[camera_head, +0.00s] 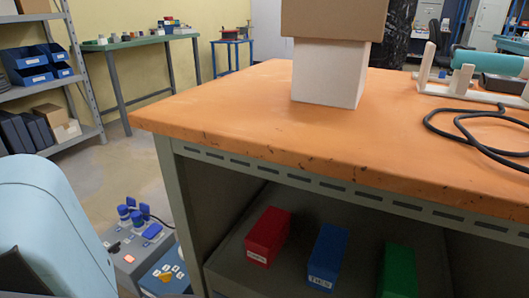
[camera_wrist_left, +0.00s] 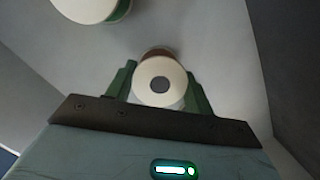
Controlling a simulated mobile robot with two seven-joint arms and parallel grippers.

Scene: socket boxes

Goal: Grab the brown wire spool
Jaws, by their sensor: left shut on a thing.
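The brown wire spool (camera_wrist_left: 158,93) shows in the left wrist view, with a round white end facing the camera and a strip of brown at its upper edge. My left gripper (camera_wrist_left: 159,73) is shut on it, with one green finger on each side. Most of the brown winding is hidden behind the white end. The spool does not show in the head view, where only part of my left arm appears at the lower left. My right gripper is in neither view.
A second spool (camera_wrist_left: 92,8), white-ended with green on its side, is at the top left of the wrist view. In the head view, an orange-topped workbench (camera_head: 225,115) carries cardboard and white boxes. Red, blue and green boxes sit on its lower shelf.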

